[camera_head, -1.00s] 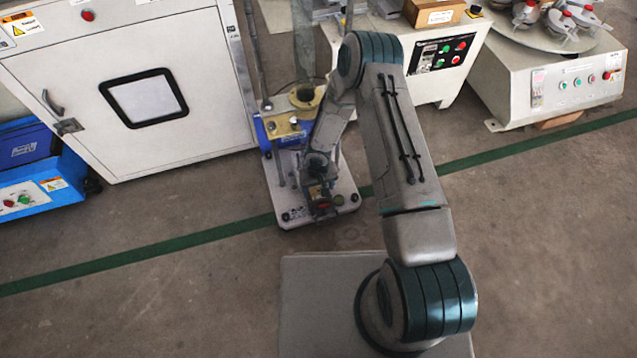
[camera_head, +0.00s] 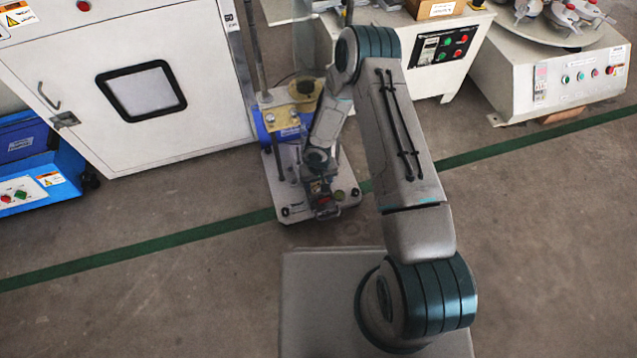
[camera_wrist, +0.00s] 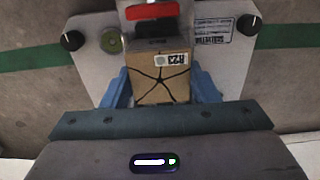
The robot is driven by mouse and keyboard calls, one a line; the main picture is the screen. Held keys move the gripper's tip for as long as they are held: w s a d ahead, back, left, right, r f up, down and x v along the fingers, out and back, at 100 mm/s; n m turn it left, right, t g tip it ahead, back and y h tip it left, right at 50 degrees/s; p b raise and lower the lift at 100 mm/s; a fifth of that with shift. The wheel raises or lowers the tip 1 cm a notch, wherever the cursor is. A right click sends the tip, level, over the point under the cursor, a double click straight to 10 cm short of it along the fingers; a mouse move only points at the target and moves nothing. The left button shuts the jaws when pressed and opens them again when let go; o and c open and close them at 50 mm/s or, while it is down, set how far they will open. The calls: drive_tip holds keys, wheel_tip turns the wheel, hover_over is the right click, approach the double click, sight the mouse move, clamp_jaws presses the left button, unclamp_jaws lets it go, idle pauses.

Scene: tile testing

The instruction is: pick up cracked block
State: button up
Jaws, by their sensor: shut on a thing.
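The cracked block (camera_wrist: 160,80) is a tan block with black star-shaped crack lines and a white label that reads upside down in the wrist view. My gripper (camera_wrist: 163,92) has its two blue fingers on either side of it and is shut on it. In the head view my gripper (camera_head: 322,188) is low over the base of the testing stand, and the block is too small to make out there. I cannot tell whether the block touches the stand.
The testing stand (camera_head: 290,215) has a white base plate, posts and a yellow part. A red part (camera_wrist: 152,11) is close by the block's far end. A white cabinet (camera_head: 200,120) is at left, a blue machine (camera_head: 70,185) farther left, and white machines (camera_head: 575,85) at right.

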drive_tip(key=shift+r+p, duration=1.6)
drive_tip(key=shift+r, duration=1.35)
drive_tip(key=shift+r, duration=0.1)
